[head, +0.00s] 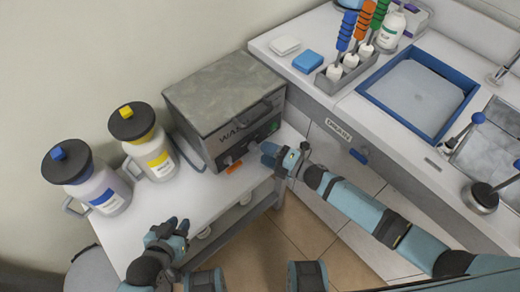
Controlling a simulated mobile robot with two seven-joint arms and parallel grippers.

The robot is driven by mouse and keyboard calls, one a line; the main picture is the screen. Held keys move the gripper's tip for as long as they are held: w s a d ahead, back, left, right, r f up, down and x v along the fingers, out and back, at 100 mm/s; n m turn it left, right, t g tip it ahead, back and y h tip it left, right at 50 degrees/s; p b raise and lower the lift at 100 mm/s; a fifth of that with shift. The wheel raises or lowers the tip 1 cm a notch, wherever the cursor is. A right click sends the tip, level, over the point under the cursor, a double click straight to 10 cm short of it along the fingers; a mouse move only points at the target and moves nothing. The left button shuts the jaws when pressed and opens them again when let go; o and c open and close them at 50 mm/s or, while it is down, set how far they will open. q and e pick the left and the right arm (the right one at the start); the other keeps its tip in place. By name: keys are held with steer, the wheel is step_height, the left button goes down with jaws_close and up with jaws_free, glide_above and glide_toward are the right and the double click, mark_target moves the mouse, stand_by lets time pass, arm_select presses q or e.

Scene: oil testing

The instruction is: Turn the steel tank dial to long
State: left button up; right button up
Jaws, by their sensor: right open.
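The steel tank (222,92) is a grey metal box with a flat lid, standing on the white table against the wall. The dial's marks are too small to read. My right gripper (268,154) is open, close in front of the panel's lower right part; I cannot tell whether it touches a control. My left gripper (166,230) is over the table's front left part, away from the tank; I cannot tell whether its fingers are open or shut.
Two white jugs with dark lids, one yellow-marked (150,140) and one blue-marked (85,180), stand left of the tank. A counter at right holds a blue-rimmed tray (370,98), bottles and a sink.

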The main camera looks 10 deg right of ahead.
arm_select(q)
steer(key=shift+d, duration=0.15)
arm_select(e)
steer(key=v, duration=1)
steer(key=shift+s+d, duration=0.25)
steer(key=shift+d, duration=0.05)
